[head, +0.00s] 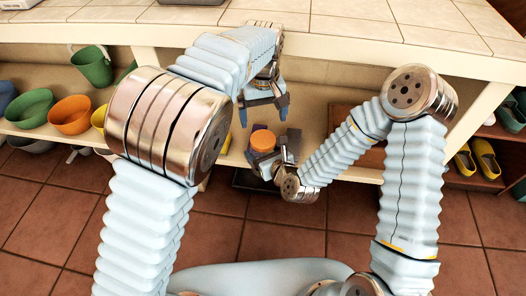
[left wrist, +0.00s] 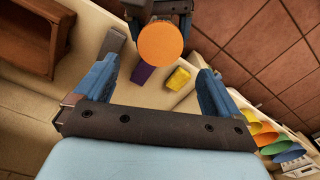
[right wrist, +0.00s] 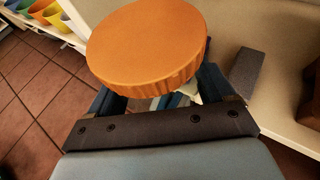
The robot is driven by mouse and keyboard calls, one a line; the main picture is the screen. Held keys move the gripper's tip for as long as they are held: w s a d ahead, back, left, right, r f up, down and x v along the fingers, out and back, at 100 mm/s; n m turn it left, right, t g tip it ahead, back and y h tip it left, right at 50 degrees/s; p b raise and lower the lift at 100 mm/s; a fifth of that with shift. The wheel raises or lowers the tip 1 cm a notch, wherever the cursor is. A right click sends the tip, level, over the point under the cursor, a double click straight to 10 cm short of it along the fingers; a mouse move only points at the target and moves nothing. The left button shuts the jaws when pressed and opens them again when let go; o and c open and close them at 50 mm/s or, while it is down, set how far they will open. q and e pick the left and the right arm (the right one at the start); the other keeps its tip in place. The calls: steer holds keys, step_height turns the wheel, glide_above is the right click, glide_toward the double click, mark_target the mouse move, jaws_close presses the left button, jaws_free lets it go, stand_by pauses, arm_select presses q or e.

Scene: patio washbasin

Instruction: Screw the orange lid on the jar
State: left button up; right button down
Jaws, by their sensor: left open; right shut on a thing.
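The round orange lid (head: 263,140) sits over my right gripper (head: 273,160) in the head view. It shows from above in the left wrist view (left wrist: 161,42) and large, with a ribbed rim, in the right wrist view (right wrist: 147,42). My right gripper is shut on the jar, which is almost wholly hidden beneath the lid. How tightly the lid sits cannot be told. My left gripper (head: 264,110) is open and empty, above and apart from the lid. Its two blue fingers point towards the lid in the left wrist view.
A purple block (left wrist: 143,74), a yellow block (left wrist: 178,78) and a grey block (left wrist: 114,41) lie on the shelf below. A tiled counter (head: 340,25) runs above. Green (head: 32,108) and orange (head: 70,115) pots stand at left, yellow shoes (head: 485,158) at right.

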mark_target(263, 139)
arm_select(q)
steer(key=shift+f, duration=4.05)
steer(key=c, duration=1.1)
steer(key=shift+m, duration=0.8)
steer(key=o, duration=1.2)
steer(key=shift+c, duration=0.2)
